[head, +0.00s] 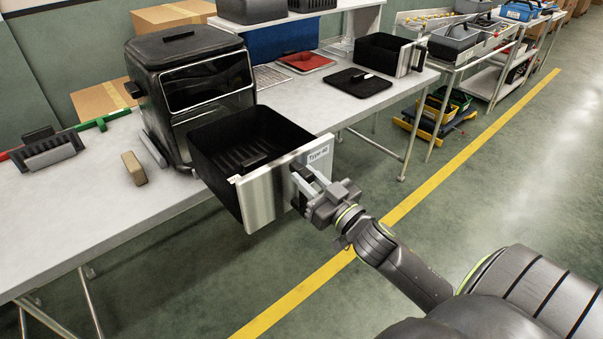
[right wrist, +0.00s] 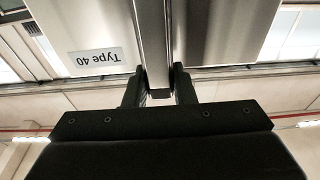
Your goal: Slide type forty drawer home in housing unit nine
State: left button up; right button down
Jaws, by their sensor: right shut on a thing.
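The type forty drawer (head: 222,170) is a black open-topped basket with a steel front panel labelled "Type 40"; the panel also shows upside down in the right wrist view (right wrist: 60,25). My right gripper (head: 306,186) is shut on the drawer's handle (right wrist: 157,45). The drawer juts past the table's front edge, just in front of the black housing unit (head: 185,45). Its back end lies close to the housing's lower front; I cannot tell whether it is inside. No number nine shows on the housing. My left gripper is out of view.
The housing stands on a grey table (head: 90,222). A brown block (head: 134,168) and a grey-handled brush-like tool (head: 48,150) lie to its left. Another black drawer (head: 380,53) and a black flat tray (head: 358,82) lie to the right. The aisle floor is clear.

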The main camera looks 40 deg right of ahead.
jog(key=shift+w+a+r, duration=0.1)
jog(key=shift+w, duration=0.2)
jog(key=shift+w+b, duration=0.25)
jog(key=shift+b, duration=0.05)
jog(key=shift+w+a+f+b, duration=0.15)
jog(key=shift+w+b, duration=0.1)
jog(key=shift+w, duration=0.2)
jog(key=shift+w+d+f+b, duration=0.1)
jog(key=shift+w+f+b, duration=0.1)
jog(key=shift+w, duration=0.2)
jog(key=shift+w+a+f+b, duration=0.1)
jog(key=shift+w+b, duration=0.4)
jog(key=shift+w, duration=0.1)
pick_arm(q)
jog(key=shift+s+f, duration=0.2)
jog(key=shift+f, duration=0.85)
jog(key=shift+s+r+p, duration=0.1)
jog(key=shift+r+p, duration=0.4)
jog(key=shift+p, duration=0.2)
pick_arm(e)
jog(key=shift+s, duration=0.1)
